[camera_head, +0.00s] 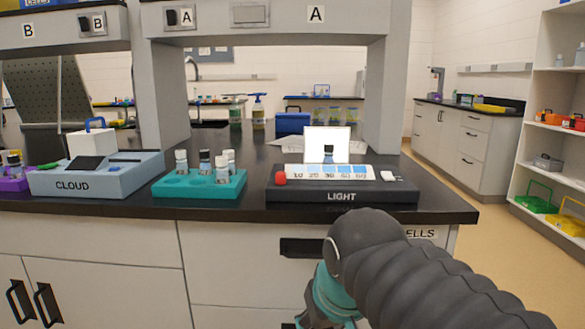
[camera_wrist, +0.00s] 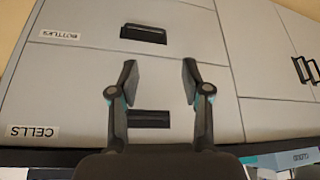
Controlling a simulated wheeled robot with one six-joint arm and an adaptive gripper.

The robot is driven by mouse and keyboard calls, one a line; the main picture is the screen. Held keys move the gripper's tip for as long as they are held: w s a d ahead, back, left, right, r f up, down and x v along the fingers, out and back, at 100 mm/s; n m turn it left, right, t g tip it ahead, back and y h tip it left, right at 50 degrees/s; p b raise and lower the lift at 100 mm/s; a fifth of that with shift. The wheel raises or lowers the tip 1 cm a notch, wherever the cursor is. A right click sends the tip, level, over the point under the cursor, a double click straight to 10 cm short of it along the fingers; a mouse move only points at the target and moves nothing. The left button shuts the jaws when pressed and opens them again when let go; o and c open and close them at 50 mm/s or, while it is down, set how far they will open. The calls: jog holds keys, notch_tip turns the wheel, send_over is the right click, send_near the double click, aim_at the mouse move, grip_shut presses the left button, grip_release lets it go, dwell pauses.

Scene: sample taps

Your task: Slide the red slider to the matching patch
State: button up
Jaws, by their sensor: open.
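The red slider (camera_head: 280,178) sits at the left end of the dark box labelled LIGHT (camera_head: 342,196), beside the "10" end of its scale. The scale strip (camera_head: 330,172) carries a row of numbered patches running from pale to deeper blue. A dark-capped vial (camera_head: 328,154) stands behind the strip, before a bright white panel (camera_head: 341,140); its liquid colour is too small to tell. My gripper (camera_wrist: 160,72) is open and empty in the wrist view, facing the drawer fronts, apart from the slider. The head view shows my arm low in front of the counter, but not my fingertips.
A teal rack (camera_head: 198,186) with several vials stands left of the LIGHT box. A box labelled CLOUD (camera_head: 96,178) is further left. A white piece (camera_head: 391,177) sits at the strip's right end. Drawers with handles (camera_wrist: 143,34) lie below the dark counter edge.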

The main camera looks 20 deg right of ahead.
jog(key=w+r+m, duration=0.1)
jog(key=w+r, duration=0.6)
jog(key=r, duration=0.3)
jog(key=w+r, duration=0.6)
jog(key=r, duration=0.4)
jog(key=m+g+h, duration=0.1)
jog(key=m, duration=0.1)
send_near(281, 173)
jog(key=shift+x, duration=4.55)
grip_shut()
